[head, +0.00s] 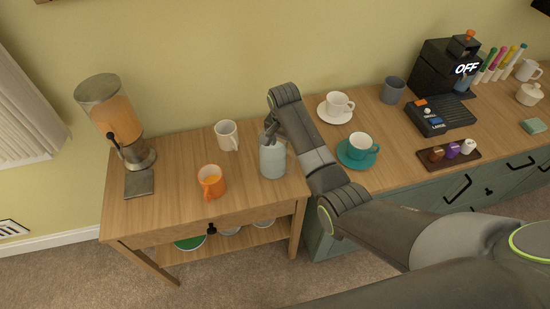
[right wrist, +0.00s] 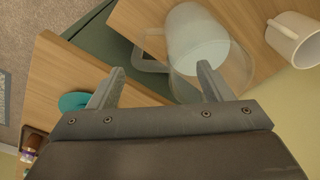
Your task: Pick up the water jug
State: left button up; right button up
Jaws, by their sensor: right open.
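The water jug (head: 273,160) is a pale, translucent vessel standing upright at the right end of the small wooden table. In the right wrist view the jug (right wrist: 208,55) is seen from above, with its handle on its left side. My right gripper (head: 271,132) is above and beside the jug in the head view. In the right wrist view my right gripper (right wrist: 161,69) is open, its fingers spread. The jug handle shows between and just beyond the fingertips, and the right fingertip overlaps the jug's outline. I cannot tell whether they touch. My left gripper is not in view.
An orange mug (head: 211,181), a white mug (head: 227,135) and a drink dispenser (head: 117,125) share the small table (head: 180,175). On the adjoining counter (head: 395,130) stand a white cup (head: 339,103), a teal cup (head: 359,145), a grey mug (head: 392,90) and a black coffee machine (head: 440,68).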

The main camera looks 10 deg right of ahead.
aim_at(289, 151)
jog(key=f, duration=0.2)
jog(key=d+f+p, duration=0.1)
jog(key=f, duration=0.2)
jog(key=shift+f, duration=0.5)
jog(key=shift+c, duration=0.4)
grip_shut()
jog(key=shift+w+r, duration=0.15)
jog(key=shift+w, duration=0.05)
